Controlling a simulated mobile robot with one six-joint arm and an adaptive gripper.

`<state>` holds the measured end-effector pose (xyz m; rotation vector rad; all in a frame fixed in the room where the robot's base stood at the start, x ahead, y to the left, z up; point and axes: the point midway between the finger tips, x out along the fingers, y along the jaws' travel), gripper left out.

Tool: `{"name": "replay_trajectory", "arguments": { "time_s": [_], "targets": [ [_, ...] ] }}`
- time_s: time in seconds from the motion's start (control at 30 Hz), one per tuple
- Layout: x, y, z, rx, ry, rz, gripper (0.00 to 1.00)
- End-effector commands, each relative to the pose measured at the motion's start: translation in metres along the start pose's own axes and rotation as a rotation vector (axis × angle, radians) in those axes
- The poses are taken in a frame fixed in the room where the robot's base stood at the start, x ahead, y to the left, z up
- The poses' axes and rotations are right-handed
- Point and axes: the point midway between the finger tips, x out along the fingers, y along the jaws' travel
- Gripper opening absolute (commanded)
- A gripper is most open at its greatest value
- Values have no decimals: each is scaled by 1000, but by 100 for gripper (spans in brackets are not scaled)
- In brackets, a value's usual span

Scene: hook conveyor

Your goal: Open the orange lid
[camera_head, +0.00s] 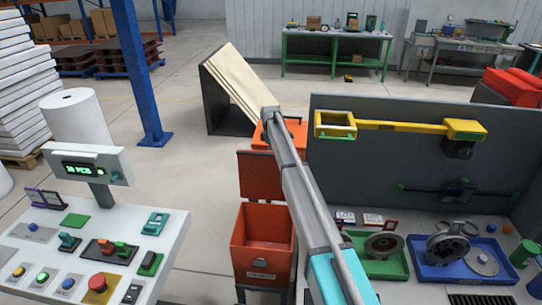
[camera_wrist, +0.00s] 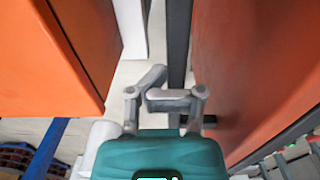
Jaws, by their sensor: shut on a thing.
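An orange bin (camera_head: 262,240) stands left of the grey bench, and its open inside shows from above. The orange lid (camera_head: 260,173) stands raised at the bin's back edge in the head view, partly covered by my arm. In the wrist view a large orange panel, seemingly the lid (camera_wrist: 245,70), fills the right side. My gripper (camera_wrist: 160,86) has its fingers closed together beside this panel, in front of a dark upright bar (camera_wrist: 178,55). The exact contact point is hard to see. In the head view my gripper is hidden behind my arm.
Another orange box (camera_head: 294,132) stands behind the lid. A control console (camera_head: 95,255) is at left, with a blue post (camera_head: 140,75) behind it.

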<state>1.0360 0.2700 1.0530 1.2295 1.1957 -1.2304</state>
Motion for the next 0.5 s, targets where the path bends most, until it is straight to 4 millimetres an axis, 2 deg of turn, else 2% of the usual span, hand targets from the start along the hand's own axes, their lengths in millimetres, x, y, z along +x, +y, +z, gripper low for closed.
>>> {"name": "replay_trajectory", "arguments": {
  "time_s": [0.03,0.2,0.5],
  "targets": [
    [4,8,0,1,0,0,0],
    [8,20,2,2,0,0,0],
    [9,23,3,3,0,0,0]
  ]
}}
